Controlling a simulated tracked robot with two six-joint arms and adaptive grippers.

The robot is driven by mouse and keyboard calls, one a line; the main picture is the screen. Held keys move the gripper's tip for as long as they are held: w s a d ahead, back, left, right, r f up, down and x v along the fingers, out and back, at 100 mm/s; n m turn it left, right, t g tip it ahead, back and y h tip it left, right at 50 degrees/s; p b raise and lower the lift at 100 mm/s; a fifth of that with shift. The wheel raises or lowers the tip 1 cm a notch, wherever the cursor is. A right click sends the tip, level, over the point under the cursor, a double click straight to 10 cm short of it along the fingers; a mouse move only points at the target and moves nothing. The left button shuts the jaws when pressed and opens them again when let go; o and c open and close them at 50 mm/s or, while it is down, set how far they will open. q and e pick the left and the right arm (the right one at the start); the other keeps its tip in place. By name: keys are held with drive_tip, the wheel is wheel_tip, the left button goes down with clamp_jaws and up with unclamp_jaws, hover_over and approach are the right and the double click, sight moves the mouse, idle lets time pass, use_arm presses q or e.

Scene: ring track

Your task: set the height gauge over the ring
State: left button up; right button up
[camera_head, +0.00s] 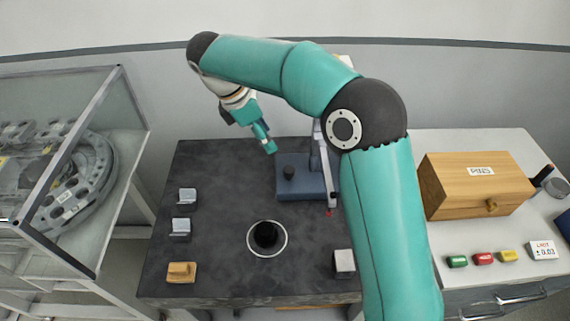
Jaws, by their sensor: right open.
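The height gauge stands on the dark table (215,210), with a blue-grey base (300,190) bearing a dark knob. Its pale upright (322,160) and an arm ending in a small red tip (330,212) show beside my right arm, which partly hides the gauge. A white ring (251,246) lies around a black round piece (266,234) on the table, in front of and left of the gauge base. My right gripper (267,143) is open and empty, at the back, above and left of the gauge base and apart from it. My left gripper is out of view.
Small metal blocks (181,228) and a wooden block (181,272) line the table's left side; another block (344,262) is at right. A glass case (75,200) stands left. A wooden box (475,187) and coloured blocks (483,258) occupy the right bench.

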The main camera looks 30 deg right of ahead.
sight(288, 169)
drive_tip(key=x, duration=1.4)
drive_tip(key=shift+w+f+p, duration=0.1)
drive_tip(key=shift+p, duration=0.2)
clamp_jaws()
